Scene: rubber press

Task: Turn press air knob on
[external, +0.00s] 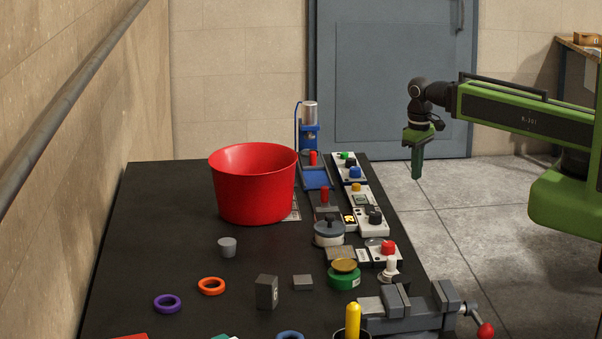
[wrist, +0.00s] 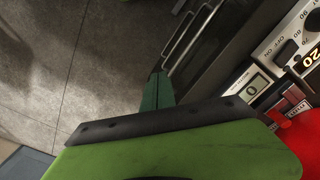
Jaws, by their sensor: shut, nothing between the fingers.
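My gripper (external: 416,177) is shut and empty, pointing down in the air to the right of the table's far right edge. In the wrist view its closed green fingers (wrist: 157,90) show over the floor beside the table edge. A white control box (external: 372,222) with a black knob (external: 375,216) stands near the table's right edge. Farther back, another box carries a green knob (external: 345,155), a black knob and a blue knob (external: 355,172). In the wrist view a panel marked OFF and ON has a dark knob (wrist: 286,52). I cannot tell which knob is the press air knob.
A red bucket (external: 253,190) stands at the table's back. A red button (external: 388,247), a grey vise (external: 408,308), a blue-based device (external: 310,135) and several rings and blocks share the black table (external: 150,215). Open floor (external: 440,220) lies right of the table.

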